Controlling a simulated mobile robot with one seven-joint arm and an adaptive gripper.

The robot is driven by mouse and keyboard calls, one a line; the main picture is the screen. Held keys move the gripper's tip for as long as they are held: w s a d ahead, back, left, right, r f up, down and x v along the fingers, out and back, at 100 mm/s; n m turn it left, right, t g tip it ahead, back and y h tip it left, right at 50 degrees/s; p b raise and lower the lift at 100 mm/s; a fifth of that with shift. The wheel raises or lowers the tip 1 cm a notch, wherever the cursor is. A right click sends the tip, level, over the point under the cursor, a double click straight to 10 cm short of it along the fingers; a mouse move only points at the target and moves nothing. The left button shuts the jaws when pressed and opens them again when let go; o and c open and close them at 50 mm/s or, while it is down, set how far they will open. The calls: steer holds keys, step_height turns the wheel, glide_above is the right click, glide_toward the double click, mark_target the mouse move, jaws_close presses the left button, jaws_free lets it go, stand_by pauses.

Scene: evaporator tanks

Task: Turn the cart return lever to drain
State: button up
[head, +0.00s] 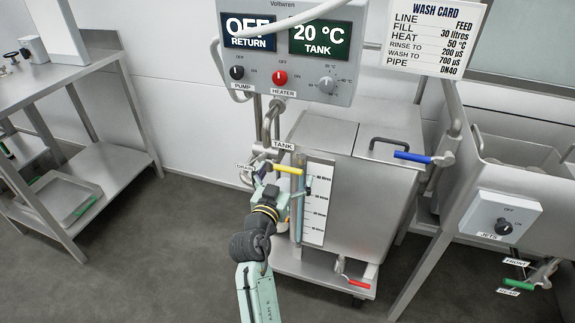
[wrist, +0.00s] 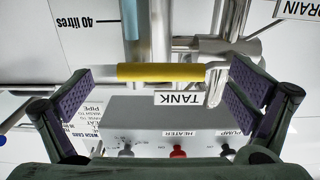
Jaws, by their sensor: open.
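The lever with the yellow grip (head: 288,169) sits on the pipework at the left of the steel tank, below the TANK label (head: 283,145). In the head view its grip points right. The DRAIN label (head: 244,166) is to its left, partly hidden by my arm. My gripper (head: 284,188) is just at the lever. In the wrist view, which looks upside down, my open gripper (wrist: 160,86) has one finger on each side of the yellow grip (wrist: 158,72). Both pads appear clear of the yellow part; whether they touch the lever's ends I cannot tell.
The steel tank (head: 350,203) with a level scale stands right of the gripper. The control box (head: 290,78) hangs above, reading OFF RETURN and 20 °C. Blue (head: 412,157), red (head: 357,283) and green (head: 519,285) levers are farther off.

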steer(key=shift+x, duration=1.1)
steer(key=shift+a, duration=0.1)
steer(key=shift+d, duration=0.2)
steer(key=c, duration=1.6)
steer(key=shift+o, duration=0.2)
